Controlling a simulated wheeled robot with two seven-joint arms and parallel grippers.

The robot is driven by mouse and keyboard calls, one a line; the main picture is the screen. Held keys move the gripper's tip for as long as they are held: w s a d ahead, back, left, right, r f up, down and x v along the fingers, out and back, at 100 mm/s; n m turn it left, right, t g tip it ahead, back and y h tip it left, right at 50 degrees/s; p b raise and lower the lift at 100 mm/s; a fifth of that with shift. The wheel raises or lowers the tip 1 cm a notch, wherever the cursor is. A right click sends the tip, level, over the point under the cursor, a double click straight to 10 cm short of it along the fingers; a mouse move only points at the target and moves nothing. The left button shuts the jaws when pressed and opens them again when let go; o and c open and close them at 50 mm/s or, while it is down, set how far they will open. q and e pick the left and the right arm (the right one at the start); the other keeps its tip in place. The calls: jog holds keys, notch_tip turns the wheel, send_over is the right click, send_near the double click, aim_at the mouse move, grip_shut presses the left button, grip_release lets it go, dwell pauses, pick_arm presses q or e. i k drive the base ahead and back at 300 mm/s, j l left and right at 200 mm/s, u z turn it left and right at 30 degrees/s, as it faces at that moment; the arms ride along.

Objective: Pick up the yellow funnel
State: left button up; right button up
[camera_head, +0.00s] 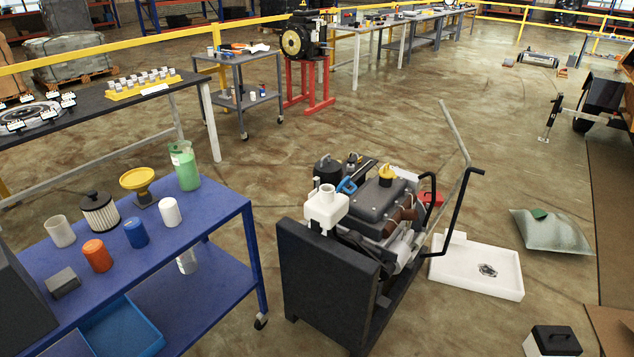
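The yellow funnel (138,178) is on the blue cart at the left. Its wide round mouth faces up, and a small dark piece shows beneath it. It stands between a ribbed black-and-white filter (100,212) and a bottle of green liquid (185,166). Neither of my grippers shows in the head view.
The blue cart (215,212) also holds a blue can (136,233), an orange can (97,256), a white can (170,212) and a clear cup (60,231). An engine (380,205) on a dark stand is right of the cart. Open floor lies beyond.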

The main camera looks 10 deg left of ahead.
aim_at(137, 180)
jog(key=u, duration=1.25)
